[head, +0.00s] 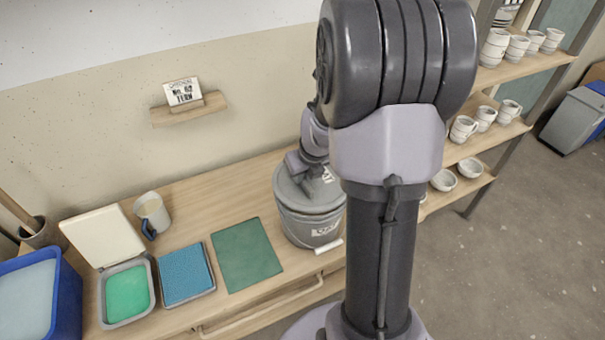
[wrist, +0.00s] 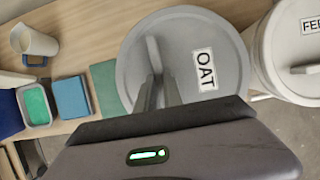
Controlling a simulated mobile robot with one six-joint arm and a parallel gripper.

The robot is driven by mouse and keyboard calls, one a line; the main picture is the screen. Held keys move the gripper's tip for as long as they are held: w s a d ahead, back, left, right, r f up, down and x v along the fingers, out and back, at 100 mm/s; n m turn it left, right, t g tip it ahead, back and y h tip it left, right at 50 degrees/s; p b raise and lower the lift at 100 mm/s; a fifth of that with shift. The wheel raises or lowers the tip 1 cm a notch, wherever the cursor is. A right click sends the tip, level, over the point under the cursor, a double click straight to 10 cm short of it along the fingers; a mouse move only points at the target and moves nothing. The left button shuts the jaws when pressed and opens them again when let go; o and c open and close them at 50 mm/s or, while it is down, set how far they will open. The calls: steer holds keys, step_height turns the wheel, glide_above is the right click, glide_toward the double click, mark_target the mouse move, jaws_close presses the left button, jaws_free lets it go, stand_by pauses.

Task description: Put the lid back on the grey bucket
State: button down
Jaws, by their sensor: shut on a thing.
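The grey bucket (head: 305,226) stands on the bench, partly behind my arm in the head view, with a pale label on its front. The round grey lid (wrist: 218,91), marked OAT, fills the middle of the wrist view; in the head view the lid (head: 289,189) is level over the bucket's mouth. Whether it is fully seated all around I cannot tell. My gripper (wrist: 158,88) is shut on the lid's raised bar handle (wrist: 154,54). In the head view my gripper (head: 306,176) is above the lid, partly hidden by my arm.
Another bucket with a pale lid (wrist: 286,58), its label partly cut off, stands close to the right. Left are a green mat (head: 247,254), a blue sponge-like block (head: 185,274), a tray of green (head: 128,294) and a jug (head: 153,212). Shelves with cups stand far right.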

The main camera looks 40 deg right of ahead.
steer(key=shift+f, duration=0.15)
steer(key=shift+f, duration=0.3)
steer(key=shift+f, duration=0.4)
stand_by(1.1)
steer(key=c, duration=0.9)
jaws_free()
steer(key=shift+r, duration=0.15)
step_height(320, 180, up, 7)
steer(key=p, duration=0.7)
